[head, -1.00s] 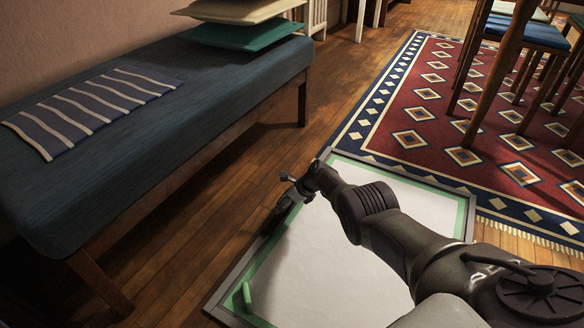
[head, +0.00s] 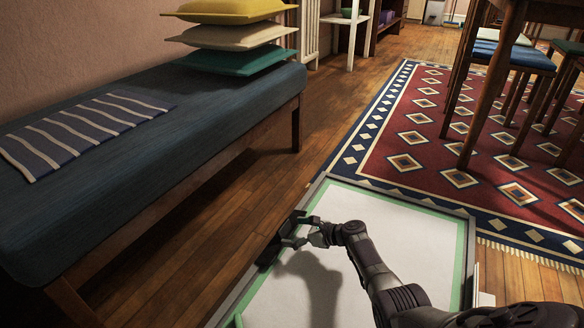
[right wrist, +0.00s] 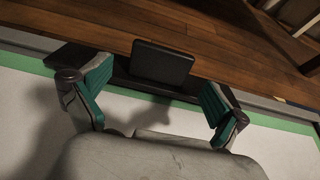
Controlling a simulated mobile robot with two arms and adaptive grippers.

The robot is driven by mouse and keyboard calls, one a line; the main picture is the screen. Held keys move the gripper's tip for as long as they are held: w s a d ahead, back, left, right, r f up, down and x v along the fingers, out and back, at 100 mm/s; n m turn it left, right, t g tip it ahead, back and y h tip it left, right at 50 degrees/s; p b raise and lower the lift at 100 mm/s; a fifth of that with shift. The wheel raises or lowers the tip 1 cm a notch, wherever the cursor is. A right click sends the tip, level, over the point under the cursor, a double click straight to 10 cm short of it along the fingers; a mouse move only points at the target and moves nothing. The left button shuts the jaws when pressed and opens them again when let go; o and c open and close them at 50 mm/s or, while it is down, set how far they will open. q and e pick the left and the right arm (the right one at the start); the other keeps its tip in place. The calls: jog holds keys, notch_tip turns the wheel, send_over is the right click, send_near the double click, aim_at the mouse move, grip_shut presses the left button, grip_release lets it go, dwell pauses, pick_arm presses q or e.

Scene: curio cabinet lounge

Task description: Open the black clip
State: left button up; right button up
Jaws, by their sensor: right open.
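The black clip (right wrist: 162,65) sits on the near-left edge of a white board with a green tape border (head: 370,205). In the right wrist view its flat upright plate rises from a long dark bar along the board's edge. In the head view the clip (head: 268,254) is a small dark shape, partly hidden by my gripper. My right gripper (head: 293,230) is open and empty, its fingers over the board's left edge beside the clip. In the right wrist view its two teal-padded fingers (right wrist: 157,92) stand apart on either side of the plate, without visible contact. My left gripper is not in view.
A blue bench (head: 150,130) with a striped cloth (head: 80,130) and stacked cushions (head: 232,38) runs along the left. Wooden floor (head: 200,235) lies between bench and board. A patterned red rug (head: 440,130) and chairs (head: 510,60) are at the right.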

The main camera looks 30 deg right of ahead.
jog(key=r+p+v, duration=0.1)
jog(key=p+v, duration=0.7)
jog(key=v, duration=0.3)
jog(key=w+a+r+n+t+h+p, duration=0.1)
jog(key=a+r+n+t+h+p, duration=0.1)
jog(key=r+n, duration=0.6)
jog(key=w+a+r+n+t+h+p, duration=0.2)
jog(key=a+r+n+h+p, duration=0.3)
jog(key=r, duration=1)
jog(key=a+n+t+p, duration=0.1)
jog(key=a+n, duration=0.1)
jog(key=n, duration=0.1)
jog(key=shift+w+r+t+p, duration=0.15)
jog(key=shift+r+t+p, duration=0.1)
jog(key=shift+t+p, duration=0.05)
jog(key=shift+f, duration=0.1)
